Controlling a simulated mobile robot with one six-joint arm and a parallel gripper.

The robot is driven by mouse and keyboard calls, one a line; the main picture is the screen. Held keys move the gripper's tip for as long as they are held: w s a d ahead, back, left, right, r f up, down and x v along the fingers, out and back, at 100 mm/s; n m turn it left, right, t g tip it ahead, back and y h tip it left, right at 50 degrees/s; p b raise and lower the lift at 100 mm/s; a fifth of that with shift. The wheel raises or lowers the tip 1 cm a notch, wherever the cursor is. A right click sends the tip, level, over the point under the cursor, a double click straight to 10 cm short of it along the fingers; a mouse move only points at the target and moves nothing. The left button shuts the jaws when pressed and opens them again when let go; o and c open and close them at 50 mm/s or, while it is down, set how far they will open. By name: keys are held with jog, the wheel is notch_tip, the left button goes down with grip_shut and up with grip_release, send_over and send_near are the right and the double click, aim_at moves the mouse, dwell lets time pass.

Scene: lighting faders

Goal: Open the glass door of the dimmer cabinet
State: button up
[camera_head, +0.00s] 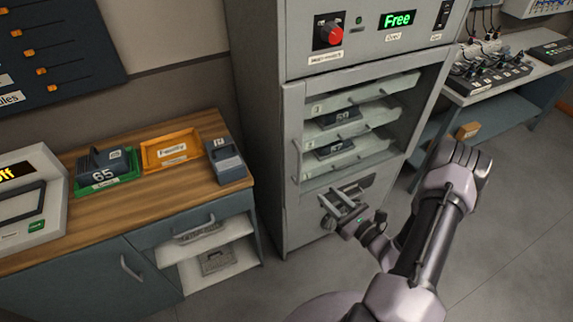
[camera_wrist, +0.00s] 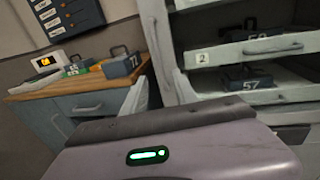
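The dimmer cabinet (camera_head: 262,130) is a tall grey unit in the middle of the head view. Its glass door (camera_head: 288,125) has a pale frame, and a vertical door handle (camera_head: 297,160) sits on its left side. The door looks shut in the head view. Shelves with numbered modules show behind it. My gripper (camera_head: 340,204) is in front of the cabinet's lower part, below and right of the handle and apart from it. Its fingers look spread, with nothing between them.
A wooden-topped counter (camera_head: 120,215) stands left of the cabinet, with a green tray (camera_head: 128,172), an orange tray (camera_head: 170,150) and a dark module (camera_head: 225,160). A bench with a mixing desk (camera_head: 490,70) is at the right. Grey floor (camera_head: 500,220) is clear at the lower right.

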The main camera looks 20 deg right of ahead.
jog(key=b, duration=0.2)
send_over(298, 183)
jog(key=shift+w+d, duration=0.2)
jog(key=shift+w, duration=0.1)
grip_shut()
dwell(1.1)
